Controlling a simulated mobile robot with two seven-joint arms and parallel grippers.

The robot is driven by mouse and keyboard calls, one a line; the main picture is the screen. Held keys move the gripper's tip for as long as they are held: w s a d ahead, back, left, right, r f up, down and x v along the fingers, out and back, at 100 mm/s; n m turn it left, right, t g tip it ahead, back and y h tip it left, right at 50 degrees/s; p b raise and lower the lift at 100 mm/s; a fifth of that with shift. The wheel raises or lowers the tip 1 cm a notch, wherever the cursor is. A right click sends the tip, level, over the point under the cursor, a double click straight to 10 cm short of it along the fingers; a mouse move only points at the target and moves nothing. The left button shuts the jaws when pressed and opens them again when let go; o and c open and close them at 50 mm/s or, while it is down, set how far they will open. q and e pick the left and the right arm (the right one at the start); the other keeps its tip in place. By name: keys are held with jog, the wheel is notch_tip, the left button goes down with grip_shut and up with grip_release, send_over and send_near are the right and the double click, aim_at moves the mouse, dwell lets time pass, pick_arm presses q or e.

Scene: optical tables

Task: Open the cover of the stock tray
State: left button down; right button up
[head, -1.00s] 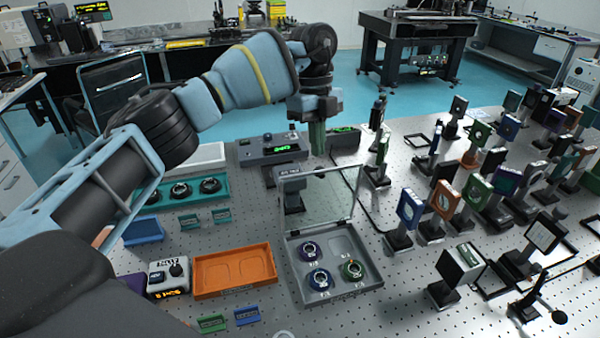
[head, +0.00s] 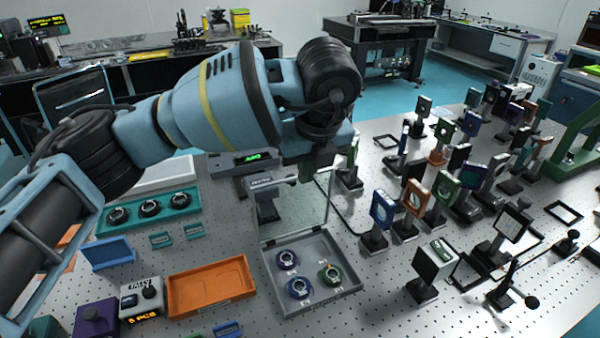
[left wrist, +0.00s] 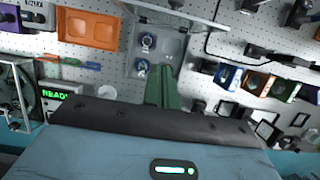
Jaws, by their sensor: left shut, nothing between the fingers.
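My right gripper is not seen.
An orange tray (head: 211,304) lies left of the stock tray, with a teal tray (head: 178,221) of dark rings behind it. A device with a green display (head: 246,161) stands behind. Several optic mounts (head: 382,210) crowd the right side.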

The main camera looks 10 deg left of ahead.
pick_arm(q)
jog(key=w+a+f, duration=0.3)
jog(key=w+f, duration=0.2)
jog(key=f, duration=0.3)
jog(key=shift+w+a, duration=0.25)
jog(key=shift+a, duration=0.1)
